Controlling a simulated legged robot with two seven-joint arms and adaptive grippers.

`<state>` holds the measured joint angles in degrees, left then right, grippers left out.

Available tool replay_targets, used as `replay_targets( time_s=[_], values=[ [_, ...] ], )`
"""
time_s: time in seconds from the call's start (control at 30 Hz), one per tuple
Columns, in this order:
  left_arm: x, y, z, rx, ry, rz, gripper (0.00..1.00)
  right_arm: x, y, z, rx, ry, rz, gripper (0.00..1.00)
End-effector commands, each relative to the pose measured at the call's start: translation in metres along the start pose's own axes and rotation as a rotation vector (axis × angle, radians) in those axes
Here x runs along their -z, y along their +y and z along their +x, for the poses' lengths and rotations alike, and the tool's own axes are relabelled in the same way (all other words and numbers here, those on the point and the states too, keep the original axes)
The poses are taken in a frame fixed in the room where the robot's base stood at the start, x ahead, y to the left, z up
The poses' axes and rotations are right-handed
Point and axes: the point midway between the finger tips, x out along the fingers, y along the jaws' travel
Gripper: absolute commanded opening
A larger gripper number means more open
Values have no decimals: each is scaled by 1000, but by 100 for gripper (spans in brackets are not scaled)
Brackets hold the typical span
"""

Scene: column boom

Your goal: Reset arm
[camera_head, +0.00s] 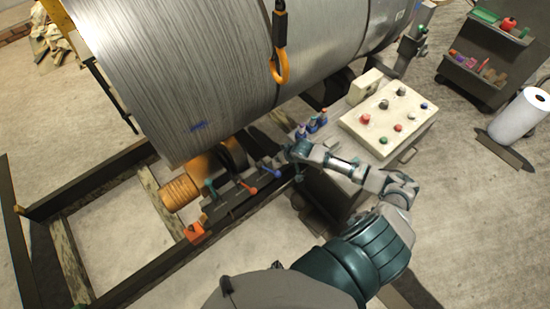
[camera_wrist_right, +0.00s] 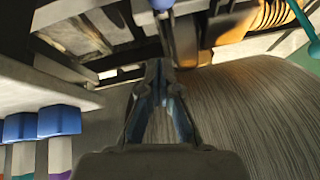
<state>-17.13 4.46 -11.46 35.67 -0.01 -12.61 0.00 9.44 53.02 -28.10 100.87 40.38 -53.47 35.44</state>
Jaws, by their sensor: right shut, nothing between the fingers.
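My right arm comes in from the bottom of the head view and bends back to the left. My right gripper (camera_head: 287,157) is over the lever block, close to the blue-knobbed lever (camera_head: 277,173); I cannot tell if they touch. In the wrist view the gripper's fingers (camera_wrist_right: 160,68) meet at their tips with nothing between them. A blue knob (camera_wrist_right: 161,4) shows just beyond the tips. A red-knobbed lever (camera_head: 253,191) and a teal-knobbed lever (camera_head: 210,186) stand on the same block. My left gripper is not in view.
A large grey metal cylinder (camera_head: 190,70) fills the upper left, with an orange hook (camera_head: 279,65) before it. A control box (camera_head: 387,118) with coloured buttons stands right of the gripper. Blue-capped bottles (camera_head: 312,125) stand close by. A tool cart (camera_head: 485,60) and white roll (camera_head: 520,115) are further right.

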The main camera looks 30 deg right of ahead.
Motion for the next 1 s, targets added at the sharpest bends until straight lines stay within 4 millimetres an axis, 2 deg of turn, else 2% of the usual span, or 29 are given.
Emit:
replay_targets(
  time_s=[0.17,0.37,0.47,0.57,0.67,0.7,0.8,0.9,1.0],
  values=[
    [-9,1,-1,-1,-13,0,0,0,0,-12,0,-1,1,0],
    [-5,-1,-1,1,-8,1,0,0,2,-13,2,0,2,0],
    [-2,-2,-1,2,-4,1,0,-7,-5,-12,10,-7,-10,0],
    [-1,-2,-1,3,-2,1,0,-32,-33,-8,36,-33,-63,0],
    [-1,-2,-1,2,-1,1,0,-78,-82,-11,76,-69,-154,0],
    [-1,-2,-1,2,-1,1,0,-97,-101,-16,87,-80,-192,0],
    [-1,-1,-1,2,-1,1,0,-134,-133,-35,90,-99,-260,0],
    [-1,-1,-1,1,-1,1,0,-158,-148,-53,76,-115,-292,0],
    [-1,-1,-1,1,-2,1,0,-177,-152,-71,53,-135,-303,0]
  ],
)
